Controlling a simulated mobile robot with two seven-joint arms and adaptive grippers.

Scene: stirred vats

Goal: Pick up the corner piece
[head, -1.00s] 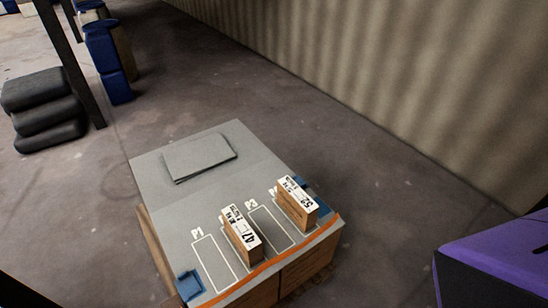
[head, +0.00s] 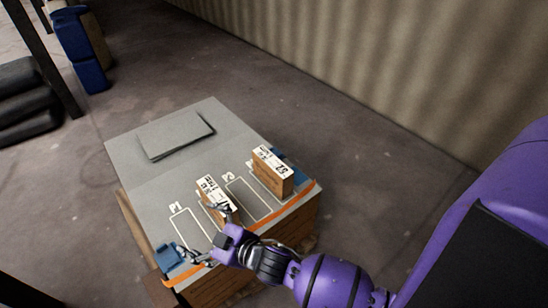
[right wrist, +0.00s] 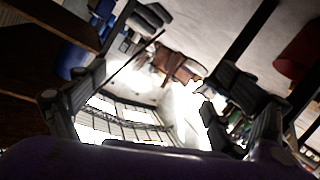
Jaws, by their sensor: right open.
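A blue corner piece (head: 170,257) sits at the front left corner of the grey-topped stack (head: 140,185). Another blue piece (head: 292,166) shows at the right edge, partly hidden behind a box. My right gripper (head: 204,232) is open and empty, over the front of the stack. One finger is close to the right side of the front left blue piece; I cannot tell if they touch. The other finger overlaps a standing labelled box (head: 215,195). In the right wrist view, the open fingers (right wrist: 145,95) have nothing between them. My left gripper is not in view.
A second labelled box (head: 271,172) stands on the right side of the top. A flat grey slab (head: 175,135) lies at the back. An orange strap (head: 268,223) runs along the front edge.

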